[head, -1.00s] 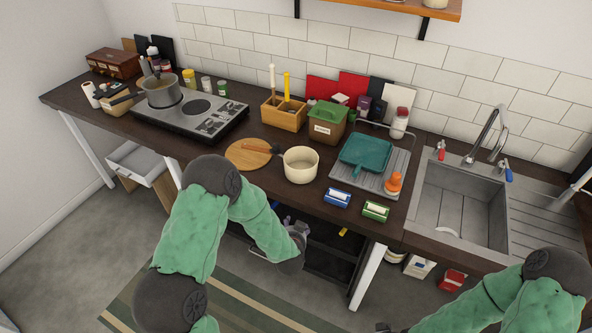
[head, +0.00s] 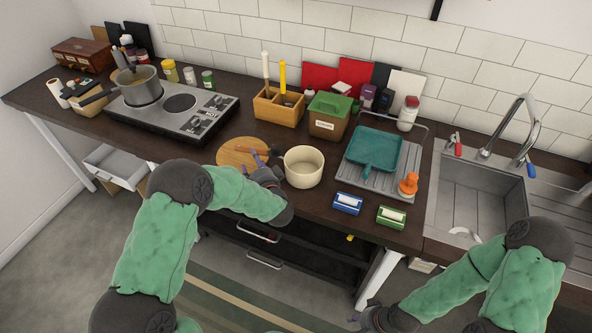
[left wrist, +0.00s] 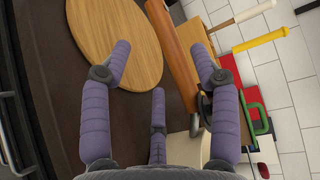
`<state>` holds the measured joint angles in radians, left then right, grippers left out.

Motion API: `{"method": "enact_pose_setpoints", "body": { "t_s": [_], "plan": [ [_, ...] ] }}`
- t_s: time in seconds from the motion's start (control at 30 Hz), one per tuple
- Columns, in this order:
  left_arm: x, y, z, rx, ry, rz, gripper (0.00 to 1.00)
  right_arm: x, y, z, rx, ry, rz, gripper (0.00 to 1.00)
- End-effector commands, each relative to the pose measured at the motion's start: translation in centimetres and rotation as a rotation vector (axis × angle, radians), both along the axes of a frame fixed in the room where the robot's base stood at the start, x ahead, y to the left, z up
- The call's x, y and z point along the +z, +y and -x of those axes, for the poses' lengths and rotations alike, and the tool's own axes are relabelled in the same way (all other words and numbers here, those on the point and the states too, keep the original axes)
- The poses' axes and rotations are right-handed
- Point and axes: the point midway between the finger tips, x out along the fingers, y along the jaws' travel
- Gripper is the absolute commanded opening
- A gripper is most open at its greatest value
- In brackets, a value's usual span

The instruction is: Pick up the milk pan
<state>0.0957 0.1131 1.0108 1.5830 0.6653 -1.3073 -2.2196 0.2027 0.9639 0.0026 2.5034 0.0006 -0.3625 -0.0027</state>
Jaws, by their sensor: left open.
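The milk pan (head: 304,168) is a cream pot with a brown wooden handle, standing on the counter right of the round cutting board. My left gripper (head: 264,160) is open just left of the pan, over the board's right edge, and partly hides the handle. In the left wrist view the wooden handle (left wrist: 177,58) runs between the spread purple fingers of the left gripper (left wrist: 161,50), closer to the right finger. The cream pan body (left wrist: 193,148) is partly hidden behind that finger. My right gripper (head: 366,315) is low at the front, away from the counter, its fingers barely showing.
The round board (head: 238,152) lies left of the pan. A wooden utensil box (head: 279,108) and a brown bin (head: 325,124) stand behind. A teal pan (head: 374,152) sits on the drying rack to the right. Blue (head: 347,203) and green (head: 391,216) boxes lie near the front edge.

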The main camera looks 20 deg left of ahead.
Motion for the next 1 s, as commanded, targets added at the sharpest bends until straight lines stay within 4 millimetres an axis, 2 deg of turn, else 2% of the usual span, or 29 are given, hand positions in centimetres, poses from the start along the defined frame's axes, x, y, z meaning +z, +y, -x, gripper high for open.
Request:
{"method": "enact_pose_setpoints", "body": {
  "t_s": [0.17,0.4,0.53,0.83,0.87,1.0],
  "plan": [
    [-0.2,0.7,-0.8,0.000,0.000,0.000,0.62,-0.4,0.0,0.0,0.000,0.000,0.000,0.34],
    [-0.5,2.6,-3.2,0.001,-0.001,0.001,0.62,-2.2,0.0,0.0,0.000,0.000,0.000,0.34],
    [-0.5,3.5,-4.2,0.000,0.000,0.001,0.62,-2.6,0.0,0.0,0.000,0.000,0.000,0.34],
    [-0.4,3.8,-4.6,-0.001,0.000,0.000,0.62,-2.6,0.0,0.0,0.000,-0.001,0.000,0.34],
    [-0.4,3.8,-4.6,-0.001,0.000,0.000,0.56,-2.5,0.0,0.0,0.000,-0.001,0.000,0.34],
    [-0.4,3.7,-4.6,-0.001,0.001,0.001,0.16,-2.6,0.0,0.0,0.000,-0.001,0.000,0.34]
  ]
}}
